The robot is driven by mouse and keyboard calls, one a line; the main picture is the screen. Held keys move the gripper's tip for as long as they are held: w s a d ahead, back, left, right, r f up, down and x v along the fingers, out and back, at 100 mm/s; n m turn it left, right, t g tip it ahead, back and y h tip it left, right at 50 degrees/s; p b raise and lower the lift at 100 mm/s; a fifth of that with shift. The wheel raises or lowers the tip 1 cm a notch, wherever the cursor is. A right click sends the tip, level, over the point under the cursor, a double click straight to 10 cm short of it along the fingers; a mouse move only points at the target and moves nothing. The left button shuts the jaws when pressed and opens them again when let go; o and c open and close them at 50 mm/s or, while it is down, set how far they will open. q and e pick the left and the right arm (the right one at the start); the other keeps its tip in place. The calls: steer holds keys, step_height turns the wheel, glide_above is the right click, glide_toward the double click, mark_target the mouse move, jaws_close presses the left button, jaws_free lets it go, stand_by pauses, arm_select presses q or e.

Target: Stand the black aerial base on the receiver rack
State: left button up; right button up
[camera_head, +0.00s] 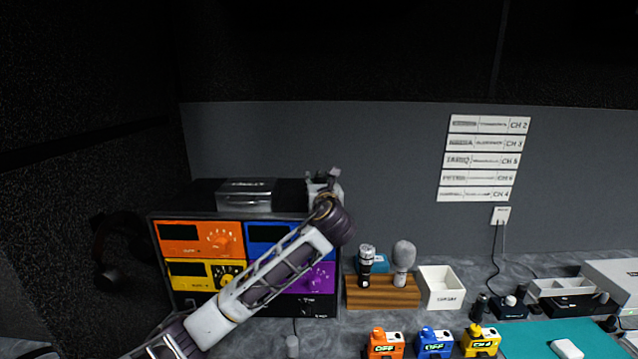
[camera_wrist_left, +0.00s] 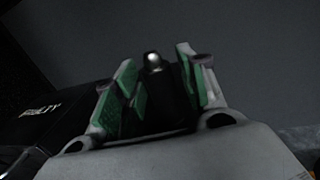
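The receiver rack (camera_head: 226,253) stands at the left of the counter, with orange, blue, yellow and purple units in its front. My left arm crosses in front of it. My left gripper (camera_head: 322,178) is at the top right of the rack, to the right of the silver box. In the left wrist view the gripper (camera_wrist_left: 163,85) has its green pads on both sides of a dark piece, which looks like the black aerial base (camera_wrist_left: 162,90), with a small shiny tip. Its lower part is hidden, and I cannot tell whether it touches the rack top. My right gripper is not in view.
A silver box (camera_head: 245,195) sits on the rack top; its dark side (camera_wrist_left: 50,115) shows in the left wrist view. Right of the rack are a wooden stand (camera_head: 382,297) with microphones, a white bin (camera_head: 440,287) and several coloured packs (camera_head: 434,343). A grey wall stands behind.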

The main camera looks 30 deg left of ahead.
arm_select(q)
steer(key=shift+r, duration=0.1)
stand_by(0.3)
steer(key=shift+s+d, duration=0.15)
steer(key=b+v, duration=0.1)
steer(key=v, duration=1)
steer(key=shift+s+d, duration=0.2)
steer(key=shift+s, duration=0.05)
stand_by(0.5)
